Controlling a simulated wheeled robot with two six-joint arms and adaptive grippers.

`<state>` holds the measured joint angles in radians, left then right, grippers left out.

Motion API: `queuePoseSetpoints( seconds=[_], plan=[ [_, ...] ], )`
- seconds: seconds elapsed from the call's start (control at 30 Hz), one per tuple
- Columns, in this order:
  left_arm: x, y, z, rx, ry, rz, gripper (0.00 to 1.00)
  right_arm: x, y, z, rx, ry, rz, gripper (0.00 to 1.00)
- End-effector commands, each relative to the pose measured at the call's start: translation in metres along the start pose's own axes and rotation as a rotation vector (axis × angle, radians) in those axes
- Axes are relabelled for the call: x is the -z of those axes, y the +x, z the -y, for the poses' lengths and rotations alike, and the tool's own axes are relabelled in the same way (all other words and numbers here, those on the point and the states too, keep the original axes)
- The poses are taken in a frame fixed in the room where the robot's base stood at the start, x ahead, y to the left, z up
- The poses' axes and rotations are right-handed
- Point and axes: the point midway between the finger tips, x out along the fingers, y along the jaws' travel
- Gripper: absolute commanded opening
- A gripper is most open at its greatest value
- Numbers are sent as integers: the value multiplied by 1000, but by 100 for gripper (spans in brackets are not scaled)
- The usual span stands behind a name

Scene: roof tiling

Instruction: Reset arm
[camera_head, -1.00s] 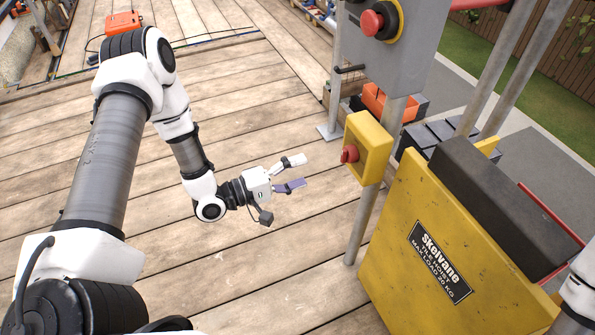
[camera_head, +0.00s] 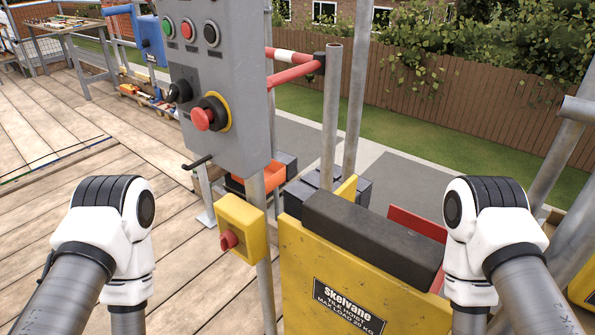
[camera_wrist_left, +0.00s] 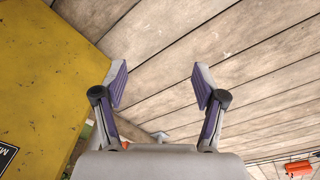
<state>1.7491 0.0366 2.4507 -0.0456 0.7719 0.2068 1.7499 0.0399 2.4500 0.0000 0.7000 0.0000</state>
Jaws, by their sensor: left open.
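My left arm (camera_head: 105,240) comes in at the lower left of the head view, folded at a white joint. Its gripper is out of that view. In the left wrist view my left gripper (camera_wrist_left: 160,85) is open and empty, its purple-padded fingers spread above wooden planks. My right arm (camera_head: 490,240) shows at the lower right of the head view, also folded at a white joint. The right gripper is out of view.
A yellow tile hoist (camera_head: 315,270) with a black top pad stands between my arms. A grey control panel (camera_head: 225,80) and a yellow switch box (camera_head: 240,228) stand beside it. The wooden deck (camera_head: 40,230) at left is largely clear.

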Motion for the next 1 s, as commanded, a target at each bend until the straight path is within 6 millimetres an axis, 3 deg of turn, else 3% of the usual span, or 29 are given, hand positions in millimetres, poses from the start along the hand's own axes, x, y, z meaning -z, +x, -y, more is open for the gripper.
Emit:
queuePoseSetpoints(
  seconds=[0.07, 0.2, 0.4, 0.5, 0.6, 1.0],
  plan=[
    [-14, -1, 10, 45, 120, 69, 71, 0, 0, 0, 0, 0, 0, 0],
    [-11, -54, 7, 40, 172, 72, 71, 0, -54, 0, 0, 0, -1, 0],
    [-6, -120, 4, 38, 171, 69, 71, 0, -120, 1, 0, 0, 0, 0],
    [-4, -143, 2, 38, 170, 69, 71, 0, -143, 1, 0, 0, -1, 0],
    [-4, -151, 2, 38, 170, 68, 71, 0, -151, 1, 0, 0, -1, 0],
    [-4, -150, 2, 38, 170, 68, 71, 0, -150, 1, 0, 0, 0, 0]
  ],
)
